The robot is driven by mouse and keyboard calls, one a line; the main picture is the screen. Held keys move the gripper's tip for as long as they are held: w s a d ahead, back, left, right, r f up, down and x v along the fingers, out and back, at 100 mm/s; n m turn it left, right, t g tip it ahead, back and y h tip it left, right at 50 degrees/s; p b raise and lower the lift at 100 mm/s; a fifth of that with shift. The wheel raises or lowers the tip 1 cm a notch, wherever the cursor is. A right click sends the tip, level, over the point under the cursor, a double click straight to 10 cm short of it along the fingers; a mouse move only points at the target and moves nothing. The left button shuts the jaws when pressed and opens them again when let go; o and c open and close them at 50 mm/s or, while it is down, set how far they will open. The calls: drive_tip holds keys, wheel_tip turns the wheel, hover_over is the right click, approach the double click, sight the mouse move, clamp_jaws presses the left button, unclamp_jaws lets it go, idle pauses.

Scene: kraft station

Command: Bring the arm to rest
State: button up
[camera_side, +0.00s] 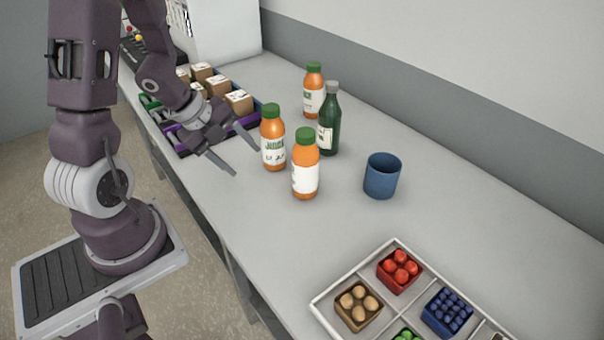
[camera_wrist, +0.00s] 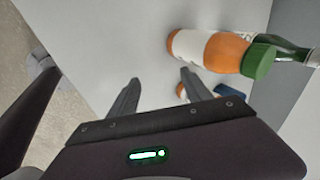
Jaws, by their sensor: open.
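My gripper (camera_side: 246,157) is open and empty above the counter, left of the nearest orange bottles in the side view. An orange bottle with a green cap (camera_side: 273,138) stands just right of the fingers. A second orange bottle (camera_side: 305,165) stands beside it, nearer the camera. In the wrist view an orange bottle (camera_wrist: 212,48) lies to the right of the fingers, apart from them.
A third orange bottle (camera_side: 313,92), a green bottle (camera_side: 329,120) and a blue cup (camera_side: 382,176) stand farther right. A divided tray (camera_side: 327,306) holds small boxes of produce. A purple-edged crate (camera_side: 184,152) with brown cartons sits behind my gripper. The counter's front middle is clear.

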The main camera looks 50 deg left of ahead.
wheel_tip(320, 180, up, 15)
drive_tip(key=n+y, duration=0.6)
drive_tip(key=n, duration=0.5)
drive_tip(key=s+d+r+n+h, duration=0.4)
drive_tip(key=s+d+n, duration=0.3)
drive_tip(key=s+d, duration=0.4)
drive_tip(key=d, duration=0.3)
drive_tip(key=shift+s+d, duration=0.2)
drive_tip(key=shift+s, duration=0.05)
drive_tip(key=o, duration=0.4)
drive_tip(key=shift+o, duration=0.2)
